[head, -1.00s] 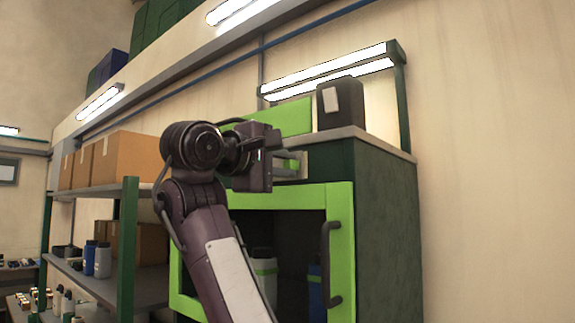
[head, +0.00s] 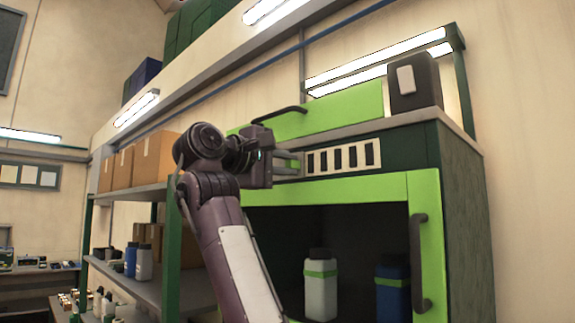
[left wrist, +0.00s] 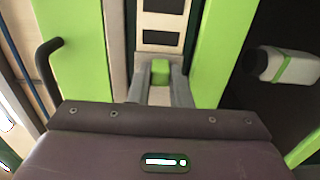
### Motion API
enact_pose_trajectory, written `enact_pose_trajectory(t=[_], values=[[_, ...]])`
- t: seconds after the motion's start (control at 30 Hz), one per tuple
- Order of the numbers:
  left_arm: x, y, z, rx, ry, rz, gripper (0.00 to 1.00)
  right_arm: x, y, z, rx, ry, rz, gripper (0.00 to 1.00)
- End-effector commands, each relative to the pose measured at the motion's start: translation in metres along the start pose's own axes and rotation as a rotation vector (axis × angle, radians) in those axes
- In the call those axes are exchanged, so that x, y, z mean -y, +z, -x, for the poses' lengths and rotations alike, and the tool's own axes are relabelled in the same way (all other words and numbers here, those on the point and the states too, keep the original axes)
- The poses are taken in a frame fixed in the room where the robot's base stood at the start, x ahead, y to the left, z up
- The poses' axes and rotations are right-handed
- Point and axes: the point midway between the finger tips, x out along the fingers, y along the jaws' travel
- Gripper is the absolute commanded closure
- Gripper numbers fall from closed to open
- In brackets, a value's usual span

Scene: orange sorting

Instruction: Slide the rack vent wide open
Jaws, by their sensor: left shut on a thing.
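The rack vent (head: 345,157) is a pale slotted plate with dark openings, set in the dark green band above the green-framed cabinet opening. In the left wrist view the slotted plate (left wrist: 161,20) runs away from my gripper, with a small green knob (left wrist: 160,71) at its near end. My left gripper (head: 291,163) is at the left end of the plate. In the left wrist view its two fingers (left wrist: 160,85) are shut on the green knob from both sides. Part of the knob and plate end is hidden by the fingers. My right gripper is not in view.
Below, the cabinet's green frame (head: 427,215) has a dark handle (head: 419,262). A white bottle (head: 320,290) and a blue bottle (head: 393,292) stand inside. A green panel (head: 335,112) and a dark box (head: 415,82) are above. Shelves with cardboard boxes (head: 152,160) stand left.

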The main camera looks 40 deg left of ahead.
Motion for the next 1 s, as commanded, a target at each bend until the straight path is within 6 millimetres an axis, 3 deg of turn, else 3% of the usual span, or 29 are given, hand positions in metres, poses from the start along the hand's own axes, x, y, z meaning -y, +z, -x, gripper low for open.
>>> enact_pose_trajectory(t=[0.17,0.2,0.33,0.67,1.0], values=[[0.002,0.000,-0.001,0.001,-0.004,0.001,1.00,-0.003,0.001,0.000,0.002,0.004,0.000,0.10],[0.001,0.000,-0.001,0.001,-0.004,0.001,0.77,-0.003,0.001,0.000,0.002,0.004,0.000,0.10],[0.001,0.000,-0.001,0.001,-0.003,0.000,0.60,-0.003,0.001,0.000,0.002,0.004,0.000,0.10],[0.001,0.000,0.004,0.000,0.000,-0.001,0.60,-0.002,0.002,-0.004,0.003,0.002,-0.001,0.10],[0.005,0.000,0.057,-0.001,0.001,0.000,0.60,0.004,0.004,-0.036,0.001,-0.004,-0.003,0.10]])
